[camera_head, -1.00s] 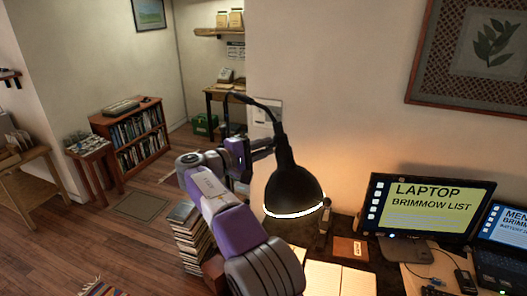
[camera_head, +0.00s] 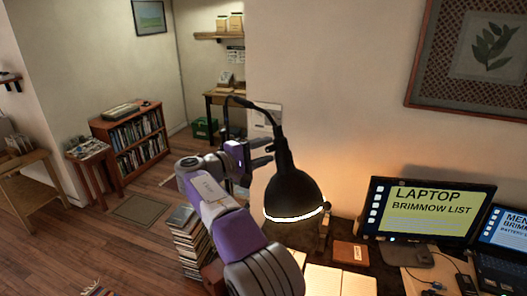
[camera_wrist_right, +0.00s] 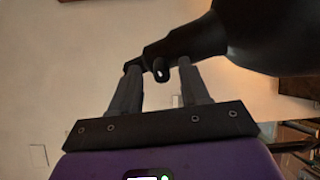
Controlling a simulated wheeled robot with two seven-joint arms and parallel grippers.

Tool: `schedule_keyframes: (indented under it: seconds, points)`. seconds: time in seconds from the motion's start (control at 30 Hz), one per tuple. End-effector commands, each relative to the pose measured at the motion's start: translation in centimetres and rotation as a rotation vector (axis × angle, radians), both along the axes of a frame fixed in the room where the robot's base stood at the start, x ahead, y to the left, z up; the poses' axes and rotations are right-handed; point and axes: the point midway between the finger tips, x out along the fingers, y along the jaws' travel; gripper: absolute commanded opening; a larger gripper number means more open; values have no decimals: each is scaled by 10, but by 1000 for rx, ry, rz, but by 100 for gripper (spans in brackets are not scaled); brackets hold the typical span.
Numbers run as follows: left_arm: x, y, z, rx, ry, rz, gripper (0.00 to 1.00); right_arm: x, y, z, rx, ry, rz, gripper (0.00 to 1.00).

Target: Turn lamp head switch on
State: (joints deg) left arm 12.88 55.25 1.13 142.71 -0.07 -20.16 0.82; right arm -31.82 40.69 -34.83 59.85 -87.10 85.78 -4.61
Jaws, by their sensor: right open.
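The black desk lamp has a dome-shaped lamp head (camera_head: 293,190) on a curved neck (camera_head: 255,104). Its lower rim glows white and warm light falls on the wall behind. My right gripper (camera_head: 268,153) is open, with its two fingers pointing at the narrow top of the lamp head. In the right wrist view, the lamp head (camera_wrist_right: 265,35) fills the upper right. A small dark switch knob (camera_wrist_right: 161,73) with a pale tip shows between the open fingers (camera_wrist_right: 158,80). I cannot tell whether the fingers touch it. My left gripper is out of view.
A monitor (camera_head: 428,211) and a laptop (camera_head: 502,240) stand on the desk to the right. A brown notebook (camera_head: 350,253) lies below the lamp. A book stack (camera_head: 187,240) stands left of my right arm. The wall (camera_head: 350,90) is close behind the lamp.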

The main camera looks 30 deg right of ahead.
Motion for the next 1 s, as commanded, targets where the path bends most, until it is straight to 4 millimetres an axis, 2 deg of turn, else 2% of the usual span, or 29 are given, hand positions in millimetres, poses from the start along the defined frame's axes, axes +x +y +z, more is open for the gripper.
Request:
schedule_keyframes:
  seconds: [0.4,0.5,1.0]
  points:
    - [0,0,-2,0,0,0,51,-7,60,1,-2,0,3,46]
    - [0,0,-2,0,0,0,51,-9,70,2,-2,-1,1,46]
    - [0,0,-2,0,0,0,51,-10,74,2,-1,-1,0,46]
